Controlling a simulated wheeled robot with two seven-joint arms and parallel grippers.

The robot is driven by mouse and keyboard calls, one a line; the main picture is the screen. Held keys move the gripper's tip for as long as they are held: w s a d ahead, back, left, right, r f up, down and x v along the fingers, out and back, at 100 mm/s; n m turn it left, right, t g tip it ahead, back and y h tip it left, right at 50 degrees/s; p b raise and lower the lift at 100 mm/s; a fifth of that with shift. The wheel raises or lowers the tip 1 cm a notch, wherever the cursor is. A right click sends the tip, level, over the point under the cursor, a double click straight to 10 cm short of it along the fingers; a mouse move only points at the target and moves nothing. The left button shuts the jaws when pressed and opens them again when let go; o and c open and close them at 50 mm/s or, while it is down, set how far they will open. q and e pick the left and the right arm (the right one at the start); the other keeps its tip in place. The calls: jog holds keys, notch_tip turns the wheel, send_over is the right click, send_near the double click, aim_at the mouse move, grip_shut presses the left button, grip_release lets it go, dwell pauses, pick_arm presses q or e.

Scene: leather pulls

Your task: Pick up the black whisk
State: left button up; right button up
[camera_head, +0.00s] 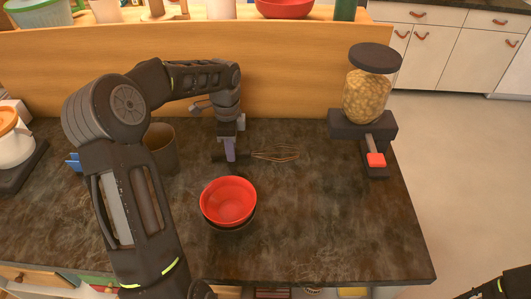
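The black whisk (275,153) lies on the dark countertop near the wooden back panel. Its wire loops point right and its dark handle points left. My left gripper (230,155) comes down from above at the handle, left of the wires, and covers part of it. The fingers look narrow and close to the handle; I cannot tell whether they are shut on it. Only a dark piece of my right arm (505,285) shows at the bottom right corner; its gripper is not in view.
A red bowl (228,200) in a darker bowl stands just in front of the whisk. A dark canister (160,150) stands left, partly behind my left arm. A jar dispenser (367,95) stands at the back right. The front right countertop (340,230) is clear.

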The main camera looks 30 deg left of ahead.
pick_arm(q)
grip_shut()
jog(key=shift+r, duration=0.15)
notch_tip(320, 180, up, 10)
jog(key=b, duration=0.1)
dwell(0.6)
dwell(0.8)
